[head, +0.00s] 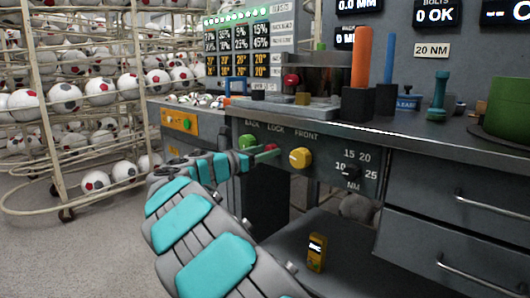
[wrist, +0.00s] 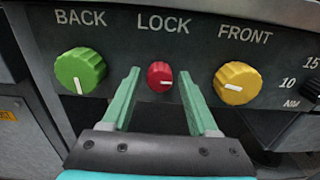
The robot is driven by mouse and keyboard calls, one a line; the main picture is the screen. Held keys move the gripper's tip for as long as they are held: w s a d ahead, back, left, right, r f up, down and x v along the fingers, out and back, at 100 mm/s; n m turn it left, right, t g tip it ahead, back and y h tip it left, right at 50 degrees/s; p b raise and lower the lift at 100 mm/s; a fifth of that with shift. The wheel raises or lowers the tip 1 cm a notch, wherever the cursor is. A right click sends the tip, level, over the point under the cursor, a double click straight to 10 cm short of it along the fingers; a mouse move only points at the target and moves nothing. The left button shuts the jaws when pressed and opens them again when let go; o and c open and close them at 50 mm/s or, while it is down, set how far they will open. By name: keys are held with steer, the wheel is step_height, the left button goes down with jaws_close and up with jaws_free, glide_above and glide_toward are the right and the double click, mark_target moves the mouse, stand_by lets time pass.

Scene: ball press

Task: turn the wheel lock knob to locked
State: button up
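The red lock knob (wrist: 158,73) sits under the word LOCK on the dark bench panel. Its short white mark points to the lower right in the wrist view. It also shows, partly covered, in the head view (head: 270,147). My gripper (wrist: 160,78) is open, with one green finger on each side of the red knob. A gap shows between each finger and the knob, and I cannot tell how near the fingertips are to the panel. In the head view my gripper (head: 262,152) is at the panel, between the green and yellow knobs.
A green knob (wrist: 80,71) under BACK is just left of my fingers, and a yellow knob (wrist: 237,83) under FRONT is just right. A black NM dial (head: 349,173) is farther right. A yellow handheld device (head: 316,253) stands on the shelf below.

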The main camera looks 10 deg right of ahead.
jaws_close()
steer(key=shift+r+m, duration=0.1)
steer(key=shift+m, duration=0.2)
stand_by(0.3)
steer(key=shift+m+p, duration=0.5)
steer(key=shift+p, duration=0.05)
steer(key=shift+m, duration=0.8)
steer(key=shift+s+f+m+b, duration=0.1)
steer(key=shift+f+m+b, duration=0.1)
steer(key=shift+m+b, duration=2.6)
steer(key=shift+s+f+m+b, duration=0.15)
steer(key=shift+m+b, duration=0.85)
steer(key=shift+m, duration=3.5)
steer(key=shift+w+d, duration=0.1)
